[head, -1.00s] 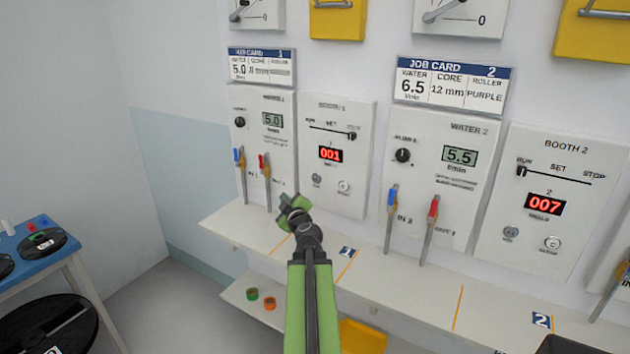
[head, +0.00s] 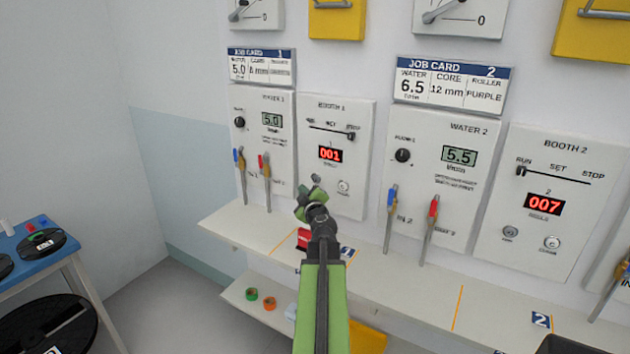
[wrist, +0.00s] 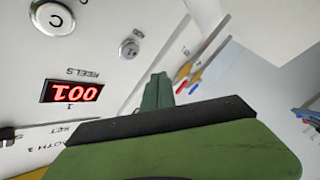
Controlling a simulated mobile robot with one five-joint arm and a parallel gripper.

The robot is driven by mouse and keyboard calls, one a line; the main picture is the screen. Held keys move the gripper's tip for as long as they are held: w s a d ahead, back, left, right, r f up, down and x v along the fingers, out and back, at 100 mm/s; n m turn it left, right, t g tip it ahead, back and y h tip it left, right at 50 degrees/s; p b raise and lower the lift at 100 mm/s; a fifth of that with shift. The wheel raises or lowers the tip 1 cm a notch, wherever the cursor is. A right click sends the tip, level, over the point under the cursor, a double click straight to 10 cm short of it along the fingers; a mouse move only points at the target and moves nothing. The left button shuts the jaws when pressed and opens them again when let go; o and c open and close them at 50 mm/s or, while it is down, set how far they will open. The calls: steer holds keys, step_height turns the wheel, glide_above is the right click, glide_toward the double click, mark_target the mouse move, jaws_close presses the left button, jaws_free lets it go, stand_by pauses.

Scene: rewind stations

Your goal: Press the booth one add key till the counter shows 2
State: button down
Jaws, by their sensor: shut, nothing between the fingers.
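The booth one panel (head: 350,118) is on the wall, with its slider at STOP. Its red counter (head: 330,155) reads 001; it also shows upside down in the wrist view (wrist: 75,91). The grey add key (head: 316,179) sits below the counter, just above my gripper in the head view; the wrist view shows it clearly (wrist: 129,48). The paler clear key (head: 343,187) is to its right. My gripper (head: 309,193) is shut and empty in front of the panel's lower left. In the wrist view its fingertips (wrist: 158,88) appear close to the add key, with a visible gap in the picture.
The water 1 panel (head: 266,110) with blue and red valve handles is to the left. The water 2 panel (head: 440,165) and booth 2 panel (head: 560,180), reading 007, are to the right. A white shelf (head: 400,277) runs below; a red object (head: 303,238) is beside my arm.

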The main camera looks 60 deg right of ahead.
steer(key=shift+d, duration=2.4)
steer(key=shift+d, duration=0.1)
steer(key=shift+d, duration=0.35)
steer(key=shift+d, duration=0.35)
stand_by(0.5)
steer(key=shift+a, duration=0.8)
steer(key=a, duration=0.5)
stand_by(0.3)
